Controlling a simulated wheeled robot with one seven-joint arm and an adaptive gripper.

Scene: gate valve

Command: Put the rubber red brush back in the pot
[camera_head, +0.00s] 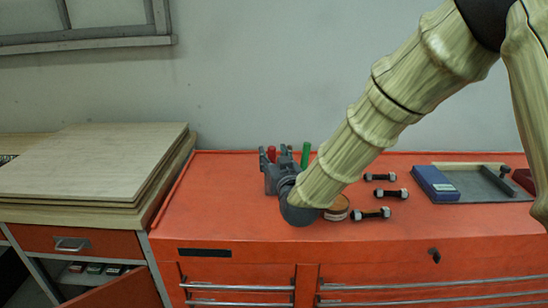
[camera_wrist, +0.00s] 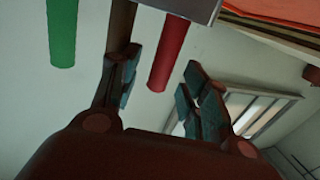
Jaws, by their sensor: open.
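A red cylindrical handle (camera_wrist: 175,48), which may be the red brush, lies between the open fingers of my gripper (camera_wrist: 164,84) in the wrist view, with a gap visible on the right. In the head view the red piece (camera_head: 271,153) stands upright by my gripper (camera_head: 276,156), behind the arm's end. A green handle (camera_wrist: 62,32) is to its left in the wrist view; in the head view the green one (camera_head: 305,155) is to its right. A grey block edge (camera_wrist: 195,8) meets the red handle at the top. I cannot tell whether it is the pot. No brush head shows.
The orange tool chest (camera_head: 225,215) carries a round tin (camera_head: 338,209) partly behind my arm, several small dumbbells (camera_head: 370,213), a blue box (camera_head: 434,183) and a grey tray (camera_head: 487,192). Stacked boards (camera_head: 90,165) stand left. The chest's front left is clear.

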